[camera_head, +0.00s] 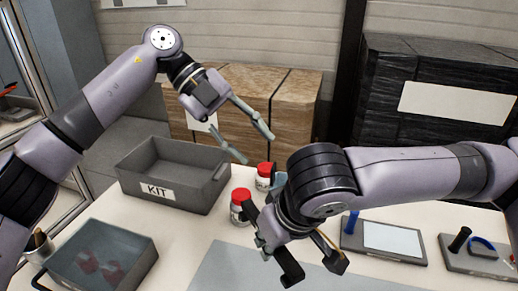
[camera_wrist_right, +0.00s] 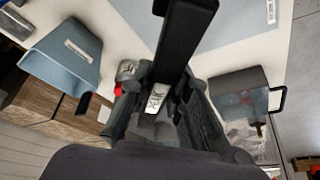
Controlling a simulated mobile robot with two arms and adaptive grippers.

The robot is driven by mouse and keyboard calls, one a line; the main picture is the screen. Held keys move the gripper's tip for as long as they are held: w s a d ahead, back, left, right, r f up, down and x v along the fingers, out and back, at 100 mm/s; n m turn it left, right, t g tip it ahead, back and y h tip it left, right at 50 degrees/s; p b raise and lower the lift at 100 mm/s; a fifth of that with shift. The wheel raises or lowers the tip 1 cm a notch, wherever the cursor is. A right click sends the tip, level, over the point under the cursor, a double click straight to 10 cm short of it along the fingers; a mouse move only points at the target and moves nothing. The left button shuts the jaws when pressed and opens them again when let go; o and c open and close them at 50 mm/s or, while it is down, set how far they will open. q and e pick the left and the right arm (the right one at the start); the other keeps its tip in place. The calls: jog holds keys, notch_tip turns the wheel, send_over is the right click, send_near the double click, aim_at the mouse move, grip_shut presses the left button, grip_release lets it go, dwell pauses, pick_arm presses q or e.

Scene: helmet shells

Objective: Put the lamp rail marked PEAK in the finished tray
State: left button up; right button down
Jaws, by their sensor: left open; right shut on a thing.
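My right gripper (camera_head: 274,232) is over the front of the table in the head view and is shut on a black bar-like piece, the lamp rail (camera_wrist_right: 184,35). In the right wrist view the rail runs from the top edge down between the fingers (camera_wrist_right: 165,108). A small white label with dark letters (camera_wrist_right: 157,98) shows there, too small to read surely. My left gripper (camera_head: 254,143) is open and empty, above the table's back. A grey tray marked KIT (camera_head: 192,200) stands at the back left. No tray marked as finished can be made out.
Two red-lidded jars (camera_head: 241,212) stand beside the KIT tray, partly behind my right gripper. A dark see-through bin (camera_head: 132,250) with red pieces is at front left. A board with a pale panel (camera_head: 391,240) lies right. A grey mat (camera_head: 230,272) lies at the front.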

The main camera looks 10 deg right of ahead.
jog(key=shift+s+d, duration=0.1)
jog(key=shift+d, duration=0.1)
pick_arm(q)
jog(key=s+d+t+y, duration=0.2)
jog(key=s+t+y, duration=0.15)
jog(key=y, duration=0.35)
pick_arm(e)
jog(key=shift+a, duration=0.15)
pick_arm(q)
notch_tip(320, 180, down, 12)
jog(key=n+y, duration=0.1)
jog(key=shift+s+a+y, duration=0.2)
jog(key=shift+s+y, duration=0.1)
jog(key=shift+s, duration=0.05)
pick_arm(e)
jog(key=shift+r, duration=0.1)
pick_arm(q)
jog(key=shift+r, duration=0.15)
jog(key=shift+d+r, duration=0.1)
jog(key=shift+d, duration=0.05)
grip_shut()
pick_arm(e)
jog(key=shift+a, duration=0.15)
jog(key=c, duration=1.6)
grip_release()
jog(key=shift+o, duration=1.2)
